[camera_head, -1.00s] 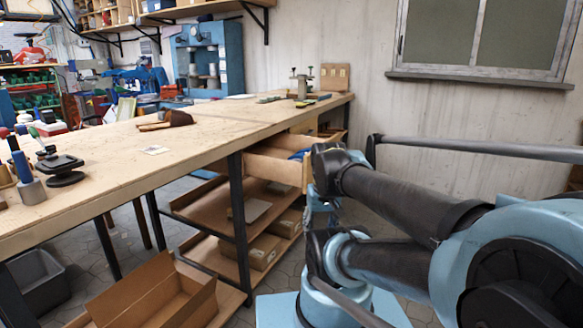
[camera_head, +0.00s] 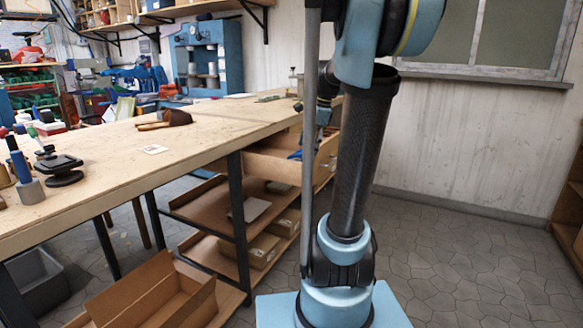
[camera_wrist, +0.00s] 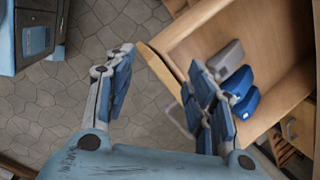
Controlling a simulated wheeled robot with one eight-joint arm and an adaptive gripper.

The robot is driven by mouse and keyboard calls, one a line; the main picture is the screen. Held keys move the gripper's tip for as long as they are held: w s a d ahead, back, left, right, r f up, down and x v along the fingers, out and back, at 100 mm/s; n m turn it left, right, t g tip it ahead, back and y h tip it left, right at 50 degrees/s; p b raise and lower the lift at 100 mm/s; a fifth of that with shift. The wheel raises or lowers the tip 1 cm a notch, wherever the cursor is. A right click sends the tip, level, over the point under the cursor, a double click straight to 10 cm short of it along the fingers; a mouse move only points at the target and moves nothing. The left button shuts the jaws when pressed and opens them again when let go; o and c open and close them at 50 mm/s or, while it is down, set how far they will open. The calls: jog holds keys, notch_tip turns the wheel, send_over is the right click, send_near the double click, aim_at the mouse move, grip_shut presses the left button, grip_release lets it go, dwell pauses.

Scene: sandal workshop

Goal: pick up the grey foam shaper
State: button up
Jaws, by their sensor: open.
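The grey foam shaper (camera_wrist: 226,59) lies in an open wooden drawer (camera_wrist: 182,30) in the wrist view. A blue block (camera_wrist: 238,83) and another blue block (camera_wrist: 246,103) lie close beside it. My gripper (camera_wrist: 162,68) is open and empty, its blue-padded fingers spread wide. The left finger is over the floor; the right finger is over the drawer and partly covers the blue blocks. The grey shaper is outside the span of the fingers, to the right. In the head view the open drawer (camera_head: 262,163) shows under the workbench, with something blue inside; the grey shaper cannot be made out.
The workbench (camera_head: 120,155) runs along the left, with tools on top. Shelves with boxes (camera_head: 262,250) are below the drawer. An open cardboard box (camera_head: 150,290) and a grey bin (camera_head: 38,283) stand at lower left. The floor (camera_head: 460,255) at right is clear.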

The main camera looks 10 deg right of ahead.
jog(key=w+d+r+m, duration=0.1)
jog(key=w+d+m, duration=0.15)
jog(key=w, duration=0.25)
jog(key=w+d+r+m+y, duration=0.1)
jog(key=w+m, duration=0.2)
jog(key=w, duration=0.1)
jog(key=w+d+r+m, duration=0.1)
jog(key=w+m, duration=0.2)
jog(key=w, duration=0.2)
send_near(297, 160)
jog(key=x, duration=1)
jog(key=shift+w+d, duration=0.1)
jog(key=shift+d, duration=0.05)
jog(key=c, duration=0.5)
